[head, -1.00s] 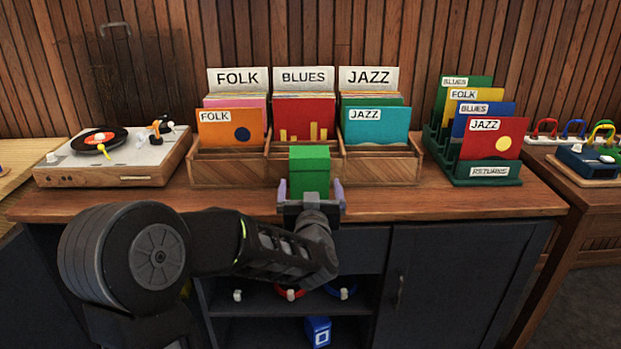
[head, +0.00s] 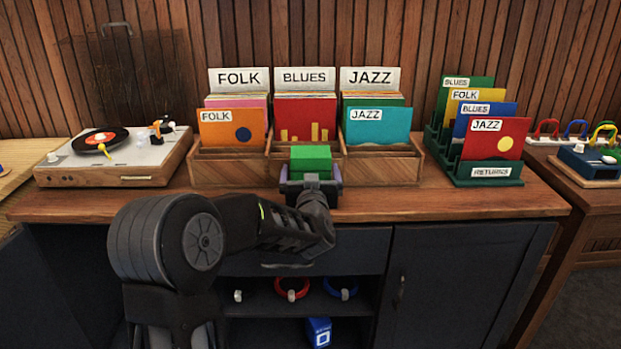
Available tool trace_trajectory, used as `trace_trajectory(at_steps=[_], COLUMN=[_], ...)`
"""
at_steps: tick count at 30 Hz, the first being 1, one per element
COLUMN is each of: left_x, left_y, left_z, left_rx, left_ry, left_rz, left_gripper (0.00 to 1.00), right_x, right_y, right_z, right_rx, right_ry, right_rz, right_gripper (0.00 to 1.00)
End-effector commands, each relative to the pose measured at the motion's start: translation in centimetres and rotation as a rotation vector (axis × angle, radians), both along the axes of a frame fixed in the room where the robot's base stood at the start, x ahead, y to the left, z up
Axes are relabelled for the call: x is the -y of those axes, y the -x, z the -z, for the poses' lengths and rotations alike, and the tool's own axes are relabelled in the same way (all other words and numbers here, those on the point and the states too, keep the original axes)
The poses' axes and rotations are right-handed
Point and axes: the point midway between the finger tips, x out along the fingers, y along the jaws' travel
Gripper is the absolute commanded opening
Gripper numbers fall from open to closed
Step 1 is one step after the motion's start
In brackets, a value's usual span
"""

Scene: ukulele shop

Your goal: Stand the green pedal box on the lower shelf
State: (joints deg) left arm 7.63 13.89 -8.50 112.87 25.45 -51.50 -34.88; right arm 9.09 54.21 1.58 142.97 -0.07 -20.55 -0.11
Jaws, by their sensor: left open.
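The green pedal box (head: 311,158) stands on the counter (head: 100,208), in front of the middle of the record bins. My left gripper (head: 311,177) is open, with its fingers at either side of the box's lower part. Whether they touch it I cannot tell. The gripper hides the box's lower front. The lower shelf (head: 268,334) shows in the open cabinet below, with a blue box (head: 319,331) on it; my left arm covers part of the opening. My right gripper is not in view.
The shelf above holds a red ring-shaped item (head: 291,290) and a blue one (head: 342,289). A turntable (head: 118,160) sits left on the counter. Wooden record bins (head: 228,169) stand behind the box, and a green returns rack (head: 487,174) at right. The counter's front right is clear.

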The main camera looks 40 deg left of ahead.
Motion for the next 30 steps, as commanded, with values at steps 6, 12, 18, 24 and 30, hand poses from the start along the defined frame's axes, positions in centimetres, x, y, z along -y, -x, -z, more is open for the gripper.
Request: trace_trajectory(at_steps=[6,12,18,24,30], left_x=[-0.10,-0.08,-0.07,-0.07,-0.07], left_y=[-0.15,-0.14,-0.12,-0.12,-0.12], left_z=[0.00,0.00,-0.01,-0.01,-0.01], left_rx=[0.000,0.001,0.001,0.001,0.001], left_ry=[0.000,0.001,0.001,0.001,0.001], left_rz=[0.000,0.000,0.000,0.000,0.000], left_gripper=[1.00,1.00,1.00,0.84,0.67], right_x=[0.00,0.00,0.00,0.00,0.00], right_y=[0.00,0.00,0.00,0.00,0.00], right_z=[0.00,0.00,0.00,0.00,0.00], right_rx=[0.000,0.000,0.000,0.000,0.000], right_ry=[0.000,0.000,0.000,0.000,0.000], right_rz=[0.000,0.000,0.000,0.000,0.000], right_gripper=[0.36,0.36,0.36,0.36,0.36])
